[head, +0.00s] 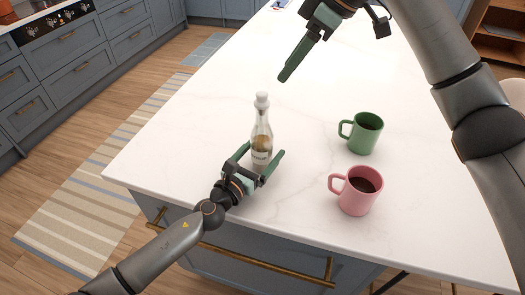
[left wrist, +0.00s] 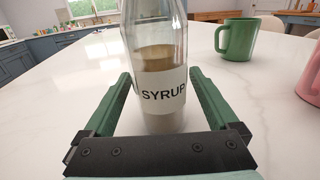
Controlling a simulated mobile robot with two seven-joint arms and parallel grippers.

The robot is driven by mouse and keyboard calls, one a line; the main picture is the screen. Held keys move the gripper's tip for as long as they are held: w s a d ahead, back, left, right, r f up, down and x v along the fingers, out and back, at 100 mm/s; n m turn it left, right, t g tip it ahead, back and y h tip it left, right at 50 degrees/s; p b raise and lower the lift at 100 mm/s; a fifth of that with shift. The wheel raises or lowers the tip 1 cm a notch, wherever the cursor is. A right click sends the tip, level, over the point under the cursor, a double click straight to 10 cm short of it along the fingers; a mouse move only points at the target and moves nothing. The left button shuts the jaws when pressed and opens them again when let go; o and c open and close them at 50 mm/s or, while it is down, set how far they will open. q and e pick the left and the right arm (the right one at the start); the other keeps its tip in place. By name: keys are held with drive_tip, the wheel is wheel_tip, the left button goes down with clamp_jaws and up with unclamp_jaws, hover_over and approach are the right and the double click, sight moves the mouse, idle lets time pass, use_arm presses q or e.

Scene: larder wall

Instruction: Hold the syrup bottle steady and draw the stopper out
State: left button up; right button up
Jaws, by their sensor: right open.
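The syrup bottle (head: 261,143) stands upright near the front edge of the white counter, with a pale stopper (head: 262,100) in its neck. In the left wrist view the bottle (left wrist: 155,60) shows a "SYRUP" label and brownish contents; its top is out of frame. My left gripper (head: 263,151) is open low down at the bottle, one finger on each side; in the left wrist view gaps show beside the glass. My right gripper (head: 286,76) is open and empty, above the counter, up and right of the stopper and apart from it.
A green mug (head: 361,137) and a pink mug (head: 358,195) with dark contents stand right of the bottle. The counter (head: 185,125) is clear to the left and behind. Its front edge lies close to the bottle.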

use_arm(q)
clamp_jaws()
idle(0.6)
